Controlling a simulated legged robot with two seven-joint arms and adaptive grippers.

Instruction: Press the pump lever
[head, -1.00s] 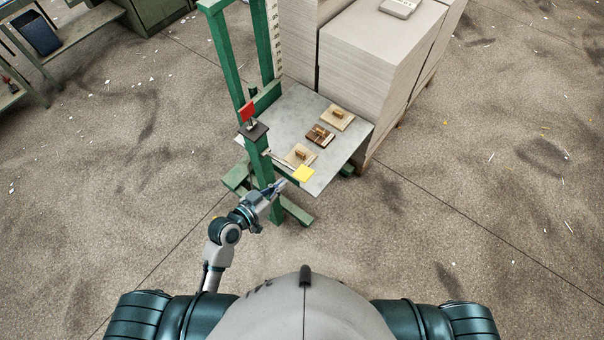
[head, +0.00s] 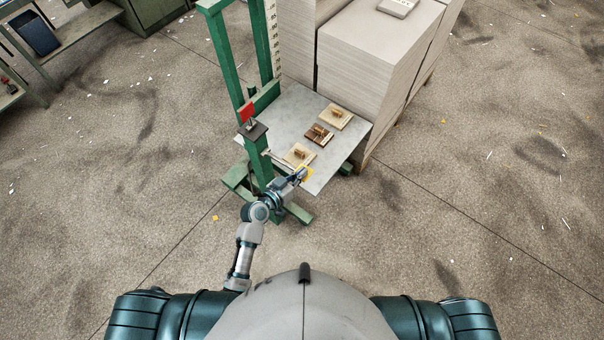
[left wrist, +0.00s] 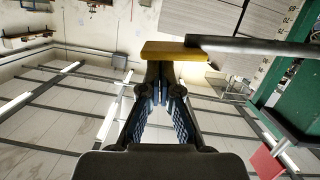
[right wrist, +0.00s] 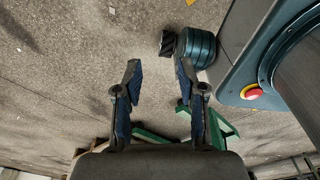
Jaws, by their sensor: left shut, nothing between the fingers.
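The pump lever is a grey rod (left wrist: 250,45) with a yellow pad (left wrist: 172,51) at its end. In the head view the yellow pad (head: 308,174) shows at the near corner of the lift table, partly covered by my gripper. My left gripper (head: 300,174) is shut and empty, with its tips at the pad. In the left wrist view the closed fingertips (left wrist: 160,72) meet the pad's edge in the picture; whether they touch it I cannot tell. My right gripper (right wrist: 157,72) is open and empty, away from the lever, and hidden in the head view.
The green lift frame (head: 225,55) stands beside the lever, with a red flag (head: 246,111) on a short post. The grey table plate (head: 282,108) carries several small boards with wooden handles. A tall greyboard stack (head: 360,85) stands behind. The floor at right is open.

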